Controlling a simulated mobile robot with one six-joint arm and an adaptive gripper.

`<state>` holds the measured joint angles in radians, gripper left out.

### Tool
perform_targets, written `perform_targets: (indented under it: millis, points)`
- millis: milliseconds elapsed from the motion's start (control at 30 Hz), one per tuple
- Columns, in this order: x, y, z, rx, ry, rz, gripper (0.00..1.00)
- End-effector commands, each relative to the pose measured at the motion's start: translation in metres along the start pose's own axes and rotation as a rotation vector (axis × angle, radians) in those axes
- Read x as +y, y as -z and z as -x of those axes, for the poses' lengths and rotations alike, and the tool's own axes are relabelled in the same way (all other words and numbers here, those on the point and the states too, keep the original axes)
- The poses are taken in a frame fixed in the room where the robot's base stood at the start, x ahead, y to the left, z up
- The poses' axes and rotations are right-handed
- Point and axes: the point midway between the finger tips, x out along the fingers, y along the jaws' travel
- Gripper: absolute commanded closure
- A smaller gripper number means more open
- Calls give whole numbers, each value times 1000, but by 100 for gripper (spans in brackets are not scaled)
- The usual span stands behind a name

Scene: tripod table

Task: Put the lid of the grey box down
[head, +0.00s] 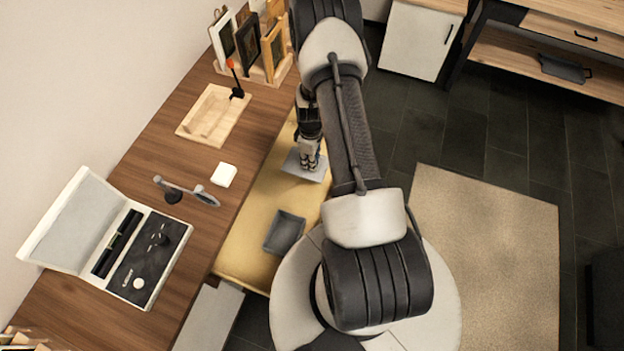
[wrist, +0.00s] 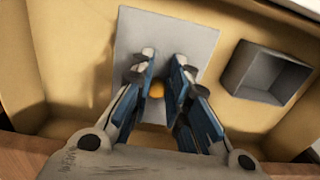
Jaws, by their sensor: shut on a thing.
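The grey box (head: 284,233) stands open in the pulled-out yellow drawer (head: 246,245); its empty inside also shows in the wrist view (wrist: 266,74). The lid is a flat grey plate (wrist: 160,28) with a small orange knob (wrist: 157,90), and it also shows in the head view (head: 292,164). My gripper (wrist: 160,68) is shut on the knob, with a finger on each side of it. The lid is level with the drawer's far part, apart from the box. I cannot tell whether it touches the drawer floor. The fingers hide part of the lid.
A wooden desk (head: 165,140) runs along the drawer's left side. On it are a wooden tray (head: 207,127), a white block (head: 224,174), an opened white case (head: 60,222) and a rack of frames (head: 262,45). The drawer walls (wrist: 60,60) enclose lid and box.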

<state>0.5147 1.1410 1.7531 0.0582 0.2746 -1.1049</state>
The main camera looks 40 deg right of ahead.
Motion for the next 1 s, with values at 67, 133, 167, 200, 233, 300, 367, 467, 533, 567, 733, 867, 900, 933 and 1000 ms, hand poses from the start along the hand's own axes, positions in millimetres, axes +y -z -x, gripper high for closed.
perform_targets:
  millis: [67, 133, 167, 200, 233, 300, 367, 467, 533, 567, 733, 867, 900, 933, 1000]
  points:
    - [0, -1, -26, -2, 3, 0, 100]
    - [0, -1, -44, -1, 2, 0, 100]
    - [1, -1, -51, -1, 2, 0, 100]
    - [1, -1, -59, -1, 1, 0, 100]
    - [1, -1, -64, -1, 1, 0, 100]
    - [2, -1, -73, 0, 1, 0, 100]
    - [2, 0, -78, 0, 0, 0, 100]
    - [3, 0, -82, 1, -1, 0, 100]
    - [2, 0, -88, 0, 0, 0, 100]
    - [2, -1, -92, 0, 1, 0, 100]
    - [4, 0, -119, 0, 0, 0, 100]
    - [4, 0, -124, 1, -1, 0, 100]
    - [4, 0, -123, 1, -1, 0, 100]
    - [4, 0, -123, 1, -1, 0, 100]
    - [4, 0, -123, 1, -1, 0, 100]
